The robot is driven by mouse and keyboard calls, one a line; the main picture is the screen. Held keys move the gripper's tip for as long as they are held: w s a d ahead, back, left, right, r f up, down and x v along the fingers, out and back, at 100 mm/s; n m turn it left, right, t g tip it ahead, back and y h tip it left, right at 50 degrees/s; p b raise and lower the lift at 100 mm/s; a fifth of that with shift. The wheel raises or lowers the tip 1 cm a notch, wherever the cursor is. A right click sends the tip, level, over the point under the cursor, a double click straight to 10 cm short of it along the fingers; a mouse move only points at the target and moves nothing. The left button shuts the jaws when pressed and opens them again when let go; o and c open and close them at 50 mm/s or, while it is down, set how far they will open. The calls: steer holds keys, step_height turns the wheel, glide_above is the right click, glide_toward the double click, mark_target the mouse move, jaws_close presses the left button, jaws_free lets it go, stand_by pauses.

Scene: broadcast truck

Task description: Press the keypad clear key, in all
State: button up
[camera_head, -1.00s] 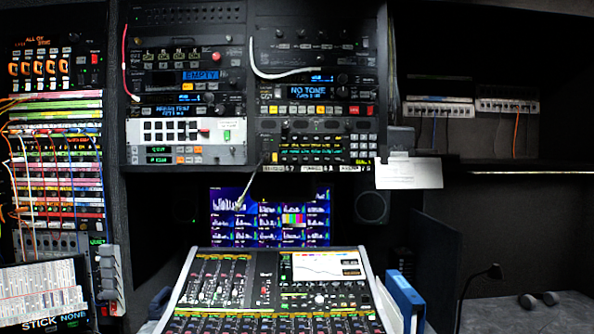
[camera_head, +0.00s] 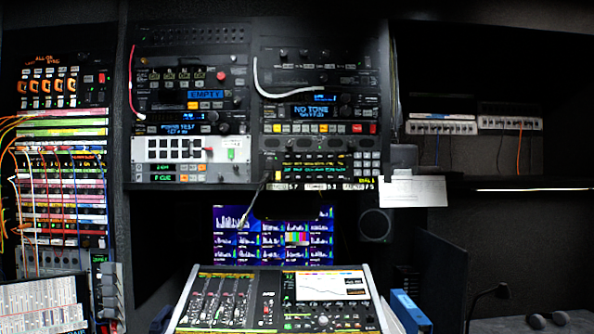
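A small keypad (camera_head: 368,163) with several pale keys in a grid sits at the right end of a rack unit, beside a display (camera_head: 313,166) with green and yellow text. The key labels are too small to read, so I cannot tell which one is the clear key. Nothing covers the keypad. I cannot make out my gripper in the view. A dark shape covers the top middle of the monitor below the rack; I cannot tell what it is.
A mixing console (camera_head: 275,300) stands below the rack, with a monitor (camera_head: 232,250) behind it. A thin gooseneck (camera_head: 252,203) hangs before the rack. A white paper (camera_head: 413,191) sticks out just right of the keypad. A blue binder (camera_head: 408,312) stands right of the console.

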steer(key=shift+w, duration=0.1)
jaws_close()
stand_by(1.4)
